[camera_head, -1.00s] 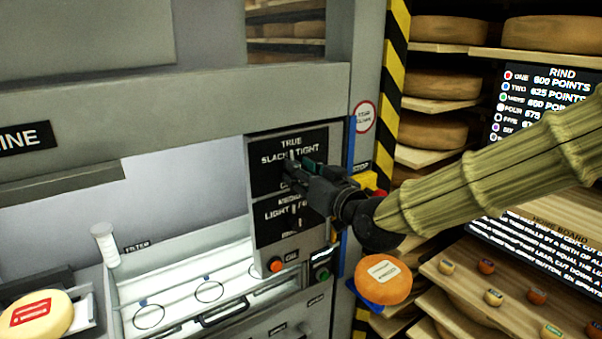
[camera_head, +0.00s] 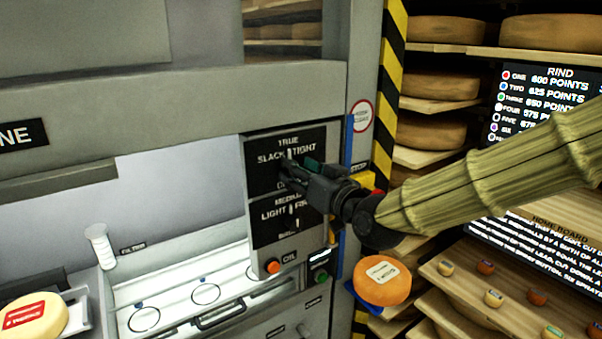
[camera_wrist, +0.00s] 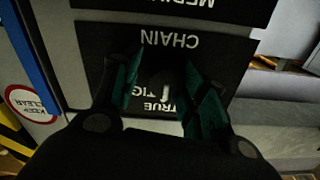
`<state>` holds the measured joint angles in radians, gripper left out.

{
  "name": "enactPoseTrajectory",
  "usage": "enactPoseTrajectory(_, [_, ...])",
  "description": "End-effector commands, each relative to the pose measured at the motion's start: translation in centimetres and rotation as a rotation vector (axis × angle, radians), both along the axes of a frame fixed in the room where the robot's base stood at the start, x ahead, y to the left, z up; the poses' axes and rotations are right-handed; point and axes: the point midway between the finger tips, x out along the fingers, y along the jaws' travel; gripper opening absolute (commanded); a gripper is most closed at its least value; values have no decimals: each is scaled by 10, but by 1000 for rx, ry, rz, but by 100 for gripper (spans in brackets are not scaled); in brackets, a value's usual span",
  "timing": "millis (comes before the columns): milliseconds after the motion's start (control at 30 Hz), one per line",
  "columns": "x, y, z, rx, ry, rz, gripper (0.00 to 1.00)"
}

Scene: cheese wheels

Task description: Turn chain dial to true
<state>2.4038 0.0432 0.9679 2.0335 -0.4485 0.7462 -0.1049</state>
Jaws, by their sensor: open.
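The chain dial panel (camera_head: 262,178) is a black plate on the machine's right side, lettered TRUE, SLACK and TIGHT. The dial's white pointer (camera_head: 290,154) stands between SLACK and TIGHT, below TRUE, and appears to point at TRUE. In the wrist view the plate is upside down, with CHAIN at the top, and the pointer (camera_wrist: 165,92) is directed toward TRUE. My gripper (camera_head: 297,168) is at the dial from the right. Its green-padded fingers (camera_wrist: 161,75) are open, one either side of the dial. Most of the knob is dark or hidden, so contact cannot be told.
A second dial panel (camera_head: 287,216) with LIGHT sits just below. Under it are an orange button (camera_head: 273,267) and a green button (camera_head: 321,277). A red stop button (camera_head: 377,194) is behind my wrist. An orange cheese (camera_head: 382,281) stands at lower right.

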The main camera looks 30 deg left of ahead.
Motion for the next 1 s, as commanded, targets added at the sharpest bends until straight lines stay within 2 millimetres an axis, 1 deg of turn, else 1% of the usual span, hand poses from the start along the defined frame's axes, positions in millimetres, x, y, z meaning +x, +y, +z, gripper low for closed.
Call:
enactPoseTrajectory(33, [-4,3,0,-2,0,7,53])
enactPoseTrajectory(300, [-6,4,0,-1,-2,11,53])
enactPoseTrajectory(467, [-8,-3,0,-1,-1,10,53])
enactPoseTrajectory(567, [-12,-17,0,-1,1,8,53])
enactPoseTrajectory(800, [-24,-58,-1,-1,2,2,53])
enactPoseTrajectory(1000, [-34,-89,-1,0,3,1,53])
